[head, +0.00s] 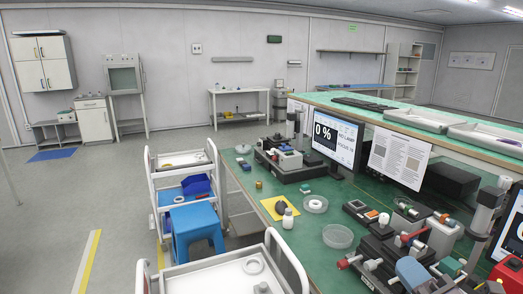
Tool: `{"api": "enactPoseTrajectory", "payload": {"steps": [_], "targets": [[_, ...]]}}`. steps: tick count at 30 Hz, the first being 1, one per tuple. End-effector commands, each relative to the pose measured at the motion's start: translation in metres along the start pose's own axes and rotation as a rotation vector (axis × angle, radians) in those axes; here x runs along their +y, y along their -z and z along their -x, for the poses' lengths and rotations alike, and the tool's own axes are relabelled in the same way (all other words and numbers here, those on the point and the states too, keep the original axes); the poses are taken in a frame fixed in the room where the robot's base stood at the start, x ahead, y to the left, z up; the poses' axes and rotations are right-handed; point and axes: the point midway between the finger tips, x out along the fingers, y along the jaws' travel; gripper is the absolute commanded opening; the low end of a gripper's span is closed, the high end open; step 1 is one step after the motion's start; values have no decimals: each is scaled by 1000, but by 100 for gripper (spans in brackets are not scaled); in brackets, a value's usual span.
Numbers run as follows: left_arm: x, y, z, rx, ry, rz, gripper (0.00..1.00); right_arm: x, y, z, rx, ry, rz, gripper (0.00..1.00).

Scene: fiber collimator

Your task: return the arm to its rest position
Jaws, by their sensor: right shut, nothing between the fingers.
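My right gripper (490,287) is hard to make out at the bottom right edge, among the bench equipment. It is shut with nothing between its fingers. Most of my right arm is hidden or outside the picture. My left gripper is not in view. The green bench (262,186) runs along the right side, and its near right part is crowded with black, grey and red optical devices. I cannot tell whether the right gripper touches any of them.
A monitor (336,138) reading 0 % stands on the bench. A fibre spool (338,236), a white bottle (287,218) and a yellow pad (273,207) lie nearby. White carts (160,200) and a blue stool (194,222) stand left of the bench. The floor farther left is clear.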

Motion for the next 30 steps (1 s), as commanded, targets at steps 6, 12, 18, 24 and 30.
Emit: {"api": "enactPoseTrajectory", "payload": {"steps": [6,12,18,24,30], "targets": [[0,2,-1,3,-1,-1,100,-78,-12,60,-405,359,-575,0],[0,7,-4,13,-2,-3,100,-139,13,140,-768,692,-1015,0],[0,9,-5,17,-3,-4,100,-161,47,196,-999,914,-1262,0],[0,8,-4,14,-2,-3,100,-166,75,235,-1155,1071,-1413,0],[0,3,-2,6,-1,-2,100,-164,99,262,-1273,1193,-1520,0]]}}
